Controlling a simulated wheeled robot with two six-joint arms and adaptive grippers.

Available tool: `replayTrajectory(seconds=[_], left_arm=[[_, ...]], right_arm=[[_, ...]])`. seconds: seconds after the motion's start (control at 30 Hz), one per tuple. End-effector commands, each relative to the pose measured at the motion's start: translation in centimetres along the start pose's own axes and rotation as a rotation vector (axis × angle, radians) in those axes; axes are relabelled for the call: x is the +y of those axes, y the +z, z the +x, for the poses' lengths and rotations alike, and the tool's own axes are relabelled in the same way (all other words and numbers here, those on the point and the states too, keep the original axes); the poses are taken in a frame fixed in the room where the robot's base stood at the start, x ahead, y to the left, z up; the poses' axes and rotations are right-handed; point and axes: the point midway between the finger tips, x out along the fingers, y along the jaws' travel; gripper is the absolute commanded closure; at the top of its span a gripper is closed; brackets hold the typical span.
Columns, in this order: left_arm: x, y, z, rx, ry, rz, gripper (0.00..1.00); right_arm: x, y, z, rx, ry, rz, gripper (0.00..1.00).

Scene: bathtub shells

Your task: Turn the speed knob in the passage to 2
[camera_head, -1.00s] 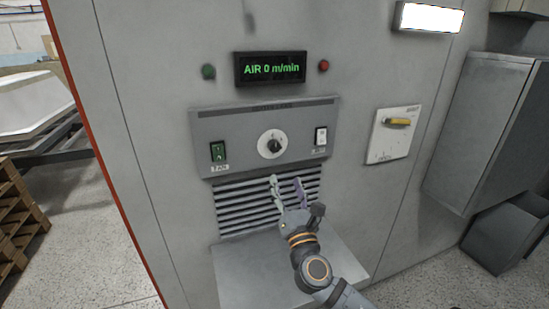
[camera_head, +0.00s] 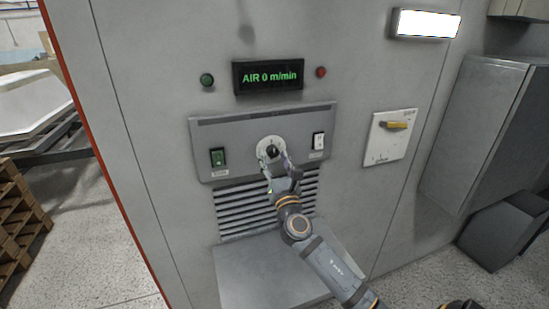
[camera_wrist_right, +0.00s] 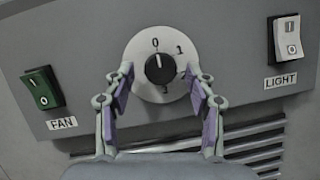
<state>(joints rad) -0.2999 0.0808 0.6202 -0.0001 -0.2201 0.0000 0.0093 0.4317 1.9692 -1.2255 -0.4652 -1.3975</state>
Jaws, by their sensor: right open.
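The speed knob (camera_head: 272,151) is a black knob on a round white dial (camera_wrist_right: 137,46) in the middle of the grey control panel. In the right wrist view the knob (camera_wrist_right: 159,69) has its white mark pointing up at 0. The dial's 1 is at upper right; the 2 is partly hidden by a finger. My right gripper (camera_head: 277,167) is open just below and in front of the dial. In the wrist view its fingertips (camera_wrist_right: 158,76) lie on either side of the knob, with visible gaps. My left gripper is out of view.
A green FAN switch (camera_wrist_right: 42,89) is left of the dial and a white LIGHT switch (camera_wrist_right: 287,39) right. The display (camera_head: 269,75) above reads AIR 0 m/min. A vent grille (camera_head: 240,212) and grey ledge (camera_head: 240,275) are below. A yellow-handled switch (camera_head: 397,125) is farther right.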

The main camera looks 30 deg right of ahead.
Motion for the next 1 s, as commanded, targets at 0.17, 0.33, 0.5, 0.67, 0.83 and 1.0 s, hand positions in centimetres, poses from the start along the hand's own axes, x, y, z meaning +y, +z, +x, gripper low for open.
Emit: replayTrajectory(seconds=[0.17, 0.33, 0.5, 0.67, 0.83, 1.0], left_arm=[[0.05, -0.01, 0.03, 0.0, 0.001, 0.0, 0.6], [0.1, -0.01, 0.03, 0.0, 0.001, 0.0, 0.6], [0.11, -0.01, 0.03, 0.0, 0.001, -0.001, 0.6], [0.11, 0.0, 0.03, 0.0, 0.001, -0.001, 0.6], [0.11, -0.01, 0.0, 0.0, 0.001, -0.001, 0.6], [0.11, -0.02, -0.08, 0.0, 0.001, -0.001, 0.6]], right_arm=[[-0.02, -0.04, -0.04, 0.0, 0.0, 0.0, 0.5], [-0.02, -0.03, -0.05, 0.0, -0.001, 0.0, 0.73], [-0.02, -0.03, -0.06, 0.0, 0.0, 0.0, 0.96], [-0.01, -0.03, -0.06, 0.0, -0.002, 0.005, 0.99], [0.03, -0.02, -0.07, 0.0, -0.018, 0.042, 0.99], [0.17, 0.01, -0.05, -0.001, -0.055, 0.13, 0.99]])
